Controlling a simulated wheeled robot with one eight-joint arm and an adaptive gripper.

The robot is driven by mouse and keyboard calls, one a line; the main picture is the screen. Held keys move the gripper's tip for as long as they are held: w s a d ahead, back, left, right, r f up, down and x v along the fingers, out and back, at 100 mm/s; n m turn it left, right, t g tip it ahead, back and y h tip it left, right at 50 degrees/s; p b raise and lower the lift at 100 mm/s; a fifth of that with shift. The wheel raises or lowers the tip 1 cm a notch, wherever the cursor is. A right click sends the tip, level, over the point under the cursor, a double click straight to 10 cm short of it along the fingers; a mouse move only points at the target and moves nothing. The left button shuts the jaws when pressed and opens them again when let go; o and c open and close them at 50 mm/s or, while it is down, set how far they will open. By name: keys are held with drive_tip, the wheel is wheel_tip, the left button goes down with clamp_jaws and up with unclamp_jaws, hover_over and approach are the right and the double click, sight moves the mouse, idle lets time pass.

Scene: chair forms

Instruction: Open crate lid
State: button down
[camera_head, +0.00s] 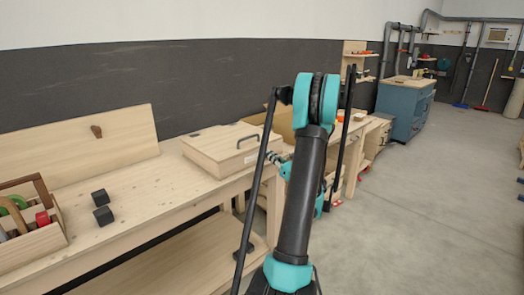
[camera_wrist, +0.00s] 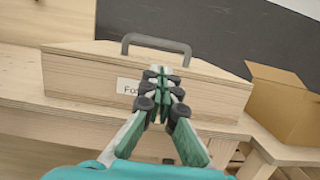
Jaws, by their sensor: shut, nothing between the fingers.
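The crate (camera_head: 212,160) is a pale wooden box on the bench, and its flat lid (camera_head: 208,143) is down. A dark handle (camera_head: 248,140) stands on the lid. In the wrist view the crate's front (camera_wrist: 85,78) faces me, with a partly hidden white label (camera_wrist: 127,87) and the grey handle (camera_wrist: 155,40) above. My gripper (camera_wrist: 162,76) is shut and empty in front of the crate's front face, below the handle. In the head view my gripper (camera_head: 277,160) is beside the crate's right end, partly hidden by my arm. Whether it touches the crate, I cannot tell.
A cardboard box (camera_wrist: 285,100) stands right of the crate. The floor (camera_head: 420,220) at right is clear.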

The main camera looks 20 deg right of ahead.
sight(254, 147)
drive_tip(key=x, duration=0.9)
drive_tip(key=shift+w+a, duration=0.1)
drive_tip(key=shift+w, duration=0.05)
drive_tip(key=shift+r, duration=0.15)
